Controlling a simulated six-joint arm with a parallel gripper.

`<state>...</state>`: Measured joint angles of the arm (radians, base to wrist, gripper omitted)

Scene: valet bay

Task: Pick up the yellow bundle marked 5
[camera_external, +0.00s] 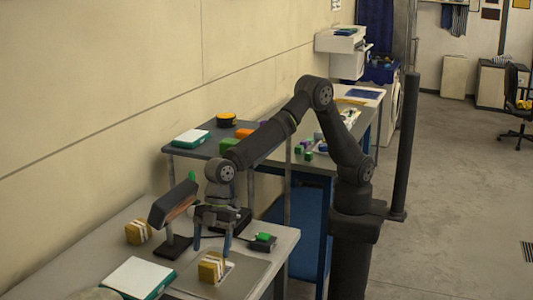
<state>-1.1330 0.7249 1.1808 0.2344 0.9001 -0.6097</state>
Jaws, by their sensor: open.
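Two yellow bundles with pale bands show on the near grey table. One yellow bundle (210,268) lies on a grey mat (243,275) at the table's front. The other yellow bundle (138,232) sits further left, close to the wall. The numbers on them are too small to read, so I cannot tell which is marked 5. My gripper (212,247) points down just above and behind the bundle on the mat in the picture. Its two fingers are apart, with nothing visible between them. Whether the fingertips touch that bundle is unclear.
A dark stand with a brown-sided slanted top (174,203) rises just left of my gripper. A white and teal box (137,277) lies at the front left. A small black item with a green top (263,242) lies right of the gripper. A raised shelf (185,151) stands behind.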

